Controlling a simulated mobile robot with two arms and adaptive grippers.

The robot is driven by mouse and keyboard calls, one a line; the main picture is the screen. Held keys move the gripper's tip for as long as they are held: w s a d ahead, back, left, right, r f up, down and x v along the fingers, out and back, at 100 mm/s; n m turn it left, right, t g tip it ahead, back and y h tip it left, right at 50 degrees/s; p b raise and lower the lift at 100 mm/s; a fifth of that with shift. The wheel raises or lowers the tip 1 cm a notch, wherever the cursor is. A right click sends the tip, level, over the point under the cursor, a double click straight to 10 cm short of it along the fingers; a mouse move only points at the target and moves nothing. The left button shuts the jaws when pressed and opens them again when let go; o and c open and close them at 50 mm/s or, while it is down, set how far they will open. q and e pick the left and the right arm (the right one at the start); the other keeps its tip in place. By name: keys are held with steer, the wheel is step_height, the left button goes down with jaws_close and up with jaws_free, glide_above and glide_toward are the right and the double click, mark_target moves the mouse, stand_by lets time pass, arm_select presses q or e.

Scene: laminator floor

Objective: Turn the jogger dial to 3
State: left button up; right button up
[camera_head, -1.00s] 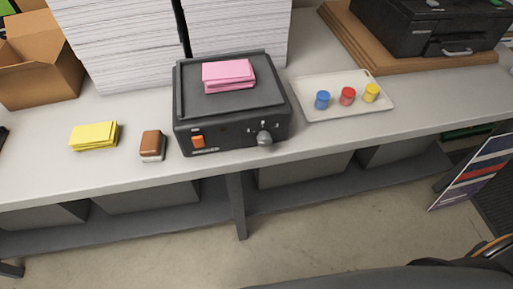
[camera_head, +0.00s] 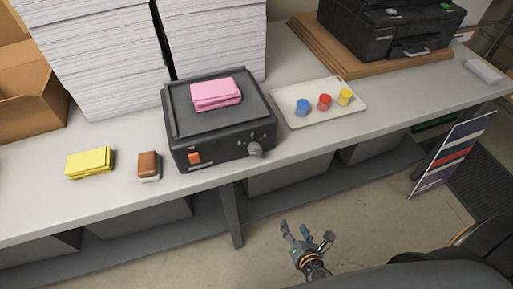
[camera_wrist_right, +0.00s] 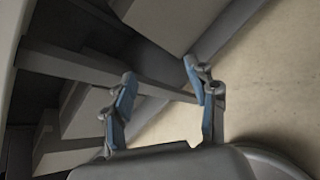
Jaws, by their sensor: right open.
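The jogger (camera_head: 207,127) is a dark box on the table with an orange switch (camera_head: 194,158) on its front left. Its grey dial (camera_head: 255,149) is on the front right; the dial's setting is too small to read. A pink paper stack (camera_head: 216,94) lies on its top. My right gripper (camera_head: 308,234) is open and empty, below and to the right of the dial, in front of the table edge. In the right wrist view the open fingers (camera_wrist_right: 160,88) face the table's underside, and the dial is not visible there. My left gripper is not in view.
A tray (camera_head: 340,114) with blue, red and yellow pots is right of the jogger. A yellow pad (camera_head: 89,163) and a brown-and-white block (camera_head: 149,166) lie to the left. Tall paper stacks (camera_head: 100,60) stand behind. A printer (camera_head: 385,32) is at back right.

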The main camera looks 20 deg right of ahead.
mark_target(256, 152)
steer(key=w+a+r+n+t+y+p, duration=0.1)
steer(key=a+r+n+t, duration=0.3)
steer(key=r, duration=0.7)
steer(key=w+a+r+n+t+y, duration=0.1)
steer(key=w+a+r+n+t, duration=0.1)
steer(key=r+n, duration=0.65)
steer(key=w+r+m+p, duration=0.1)
steer(key=w, duration=0.3)
steer(key=w+a+r+m+p, duration=0.1)
steer(key=w+p, duration=0.1)
steer(key=w, duration=0.2)
steer(key=w+r+m+p, duration=0.1)
steer(key=w, duration=0.3)
steer(key=shift+w+a, duration=0.15)
steer(key=shift+w, duration=0.05)
steer(key=shift+w+f+p, duration=0.1)
steer(key=shift+w+p, duration=0.25)
steer(key=shift+w, duration=0.3)
steer(key=c, duration=1.2)
